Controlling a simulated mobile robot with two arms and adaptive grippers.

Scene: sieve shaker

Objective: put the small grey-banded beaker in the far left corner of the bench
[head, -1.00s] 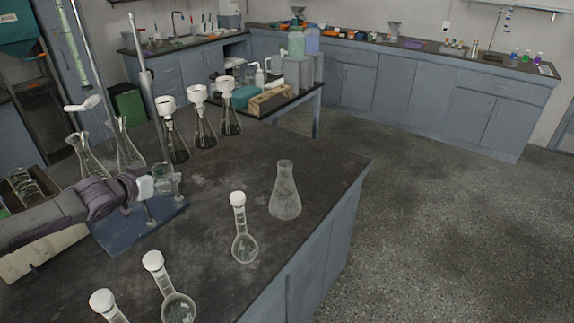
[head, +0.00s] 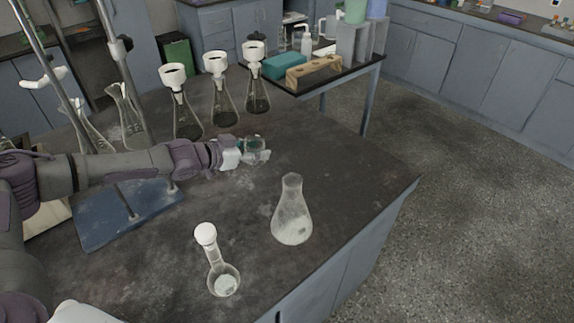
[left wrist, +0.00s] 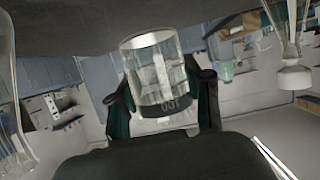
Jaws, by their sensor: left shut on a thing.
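The small beaker (head: 255,143) is clear glass and sits in my left gripper (head: 250,152), over the bench (head: 345,160) beside the funnel-topped flasks. In the left wrist view the beaker (left wrist: 152,62) stands between the two dark fingers of the gripper (left wrist: 162,103), which are shut on it. Its dark grey band with a marking shows near the fingers. The bench surface (left wrist: 80,22) is along the top of that view. I cannot tell whether the beaker touches the bench. My right gripper is not in view.
Several funnel-topped flasks (head: 222,102) stand just behind the beaker. A conical flask (head: 292,215) and a white-stoppered round flask (head: 222,275) stand nearer the front. A blue stand base (head: 125,215) lies below my left arm. The bench right of the gripper is clear.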

